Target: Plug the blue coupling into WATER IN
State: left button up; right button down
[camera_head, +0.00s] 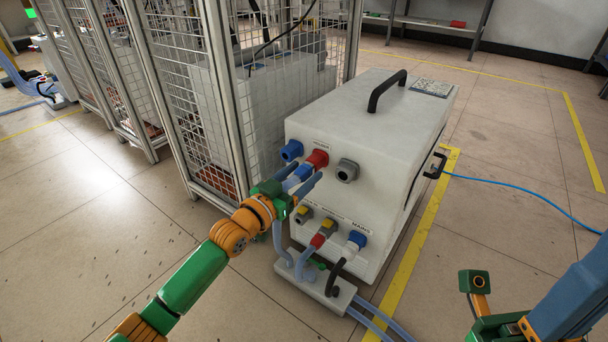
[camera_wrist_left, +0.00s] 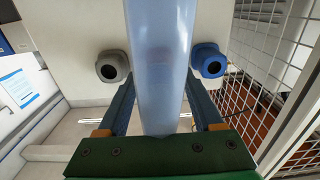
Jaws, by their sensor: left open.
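A blue coupling (camera_head: 303,172) with a pale blue hose sits in front of the red socket (camera_head: 318,158) on the white heater box. It appears to meet the red socket, but I cannot tell how deep it is. My left gripper (camera_head: 298,186) is open, its fingers on either side of the hose. In the left wrist view the translucent hose (camera_wrist_left: 161,60) runs between the fingers and hides the coupling and red socket. A blue socket (camera_wrist_left: 209,62) and a grey socket (camera_wrist_left: 111,67) flank it. The WATER IN label is not readable. My right gripper (camera_head: 476,283) is low at the right.
Lower connectors, including a blue one (camera_head: 357,239) and a red one (camera_head: 318,241), sit beneath on the box (camera_head: 385,130). A white tray (camera_head: 290,274) with hoses is at its foot. A mesh cage (camera_head: 190,90) stands close left. Floor at right has a blue cable (camera_head: 520,188).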

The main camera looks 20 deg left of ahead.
aim_at(296, 179)
pick_arm(q)
jog(key=shift+p, duration=0.5)
dwell(0.9)
grip_shut()
dwell(1.0)
jog(key=shift+s, duration=0.1)
dwell(0.4)
jog(key=shift+p+v, duration=1.15)
jog(key=shift+v, duration=0.25)
jog(key=shift+p+v, duration=1)
jog(key=shift+v, duration=0.55)
